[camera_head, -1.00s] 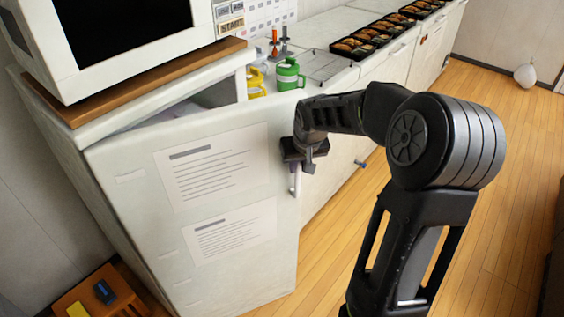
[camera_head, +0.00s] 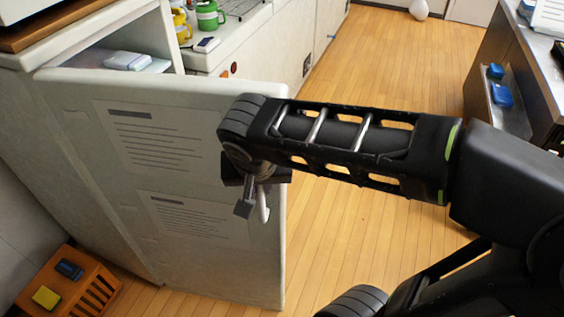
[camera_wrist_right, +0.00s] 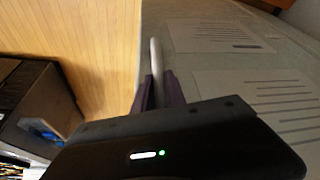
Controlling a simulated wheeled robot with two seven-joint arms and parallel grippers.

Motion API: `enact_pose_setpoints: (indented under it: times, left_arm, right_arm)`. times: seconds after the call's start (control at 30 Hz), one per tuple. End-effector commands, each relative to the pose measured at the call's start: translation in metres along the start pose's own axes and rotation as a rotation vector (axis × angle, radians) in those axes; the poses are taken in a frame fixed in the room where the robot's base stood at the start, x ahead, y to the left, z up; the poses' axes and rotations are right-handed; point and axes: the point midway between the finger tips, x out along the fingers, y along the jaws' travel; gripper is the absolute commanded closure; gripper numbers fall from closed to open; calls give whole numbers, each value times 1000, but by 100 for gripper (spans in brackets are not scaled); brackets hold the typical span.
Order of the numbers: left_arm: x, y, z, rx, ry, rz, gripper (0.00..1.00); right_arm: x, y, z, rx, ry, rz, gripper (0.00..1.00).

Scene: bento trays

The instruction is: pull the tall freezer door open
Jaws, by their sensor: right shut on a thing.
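The tall freezer door (camera_head: 110,190) is white with two printed sheets on its face. It stands partly open, and a gap at its top shows the inside with white packages (camera_head: 128,61). The door's handle (camera_head: 263,204) is a pale upright bar near its right edge. My right gripper (camera_head: 252,205) is at that handle, with its arm reaching in from the right. In the right wrist view the dark fingers of my right gripper (camera_wrist_right: 160,92) are closed around the handle (camera_wrist_right: 156,62). My left gripper is not in view.
An orange crate (camera_head: 70,285) with a dark and a yellow item stands on the floor at the lower left. Wooden floor (camera_head: 360,240) is clear in front of the door. A dark counter with blue items (camera_head: 502,95) stands at the right. Green and yellow mugs (camera_head: 208,16) stand on the back counter.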

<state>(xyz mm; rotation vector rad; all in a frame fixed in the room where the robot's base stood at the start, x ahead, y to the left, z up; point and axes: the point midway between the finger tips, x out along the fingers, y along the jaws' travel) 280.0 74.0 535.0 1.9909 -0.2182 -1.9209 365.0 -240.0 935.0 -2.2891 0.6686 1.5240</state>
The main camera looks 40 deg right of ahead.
Motion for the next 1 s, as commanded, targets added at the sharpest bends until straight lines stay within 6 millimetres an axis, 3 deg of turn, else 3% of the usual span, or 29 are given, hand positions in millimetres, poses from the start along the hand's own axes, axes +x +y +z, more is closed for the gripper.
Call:
enact_pose_setpoints:
  times: [0.1, 0.33, 0.53, 0.87, 0.9, 1.0]
  left_arm:
    - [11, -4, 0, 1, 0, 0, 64]
    - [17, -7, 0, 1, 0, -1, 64]
    - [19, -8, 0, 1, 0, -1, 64]
    - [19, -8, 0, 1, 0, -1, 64]
    - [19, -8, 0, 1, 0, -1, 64]
    - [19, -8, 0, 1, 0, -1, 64]
  right_arm:
    - [-10, -17, 31, -15, 2, -3, 100]
    - [-27, -40, 66, -20, -2, -4, 100]
    - [-32, -47, 77, -20, -3, -4, 100]
    - [-33, -48, 77, -19, -4, -6, 100]
    - [-33, -48, 77, -19, -4, -7, 81]
    - [-33, -48, 77, -19, -4, -7, 73]
